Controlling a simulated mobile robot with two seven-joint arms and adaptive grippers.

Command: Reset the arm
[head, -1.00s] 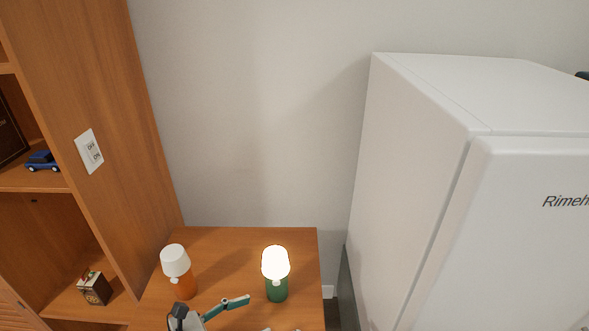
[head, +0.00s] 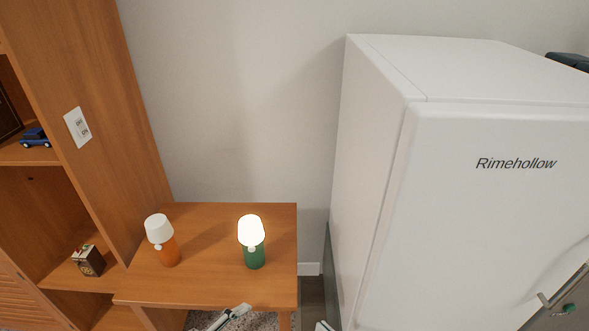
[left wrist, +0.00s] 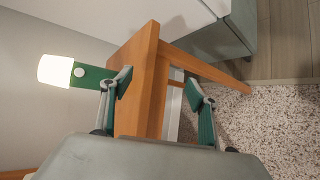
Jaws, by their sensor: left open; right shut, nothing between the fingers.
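My left gripper (left wrist: 159,84) is open in the left wrist view. Its green-padded fingers stand apart, with nothing held, and the wooden table's edge (left wrist: 148,75) shows between and beyond them. In the head view, only parts of its fingers show at the bottom edge, in front of the table (head: 205,285). My right gripper (head: 557,304) shows in part at the lower right of the head view, in front of the white fridge (head: 480,220). It is shut and empty. I cannot tell whether it touches the fridge or its handle.
A lit green lamp (head: 254,256) and an unlit orange lamp (head: 168,253) stand on the table. A wooden shelf unit (head: 100,150) is at left, holding a blue toy car (head: 35,138) and a small box (head: 88,260). A speckled rug (left wrist: 275,125) lies below.

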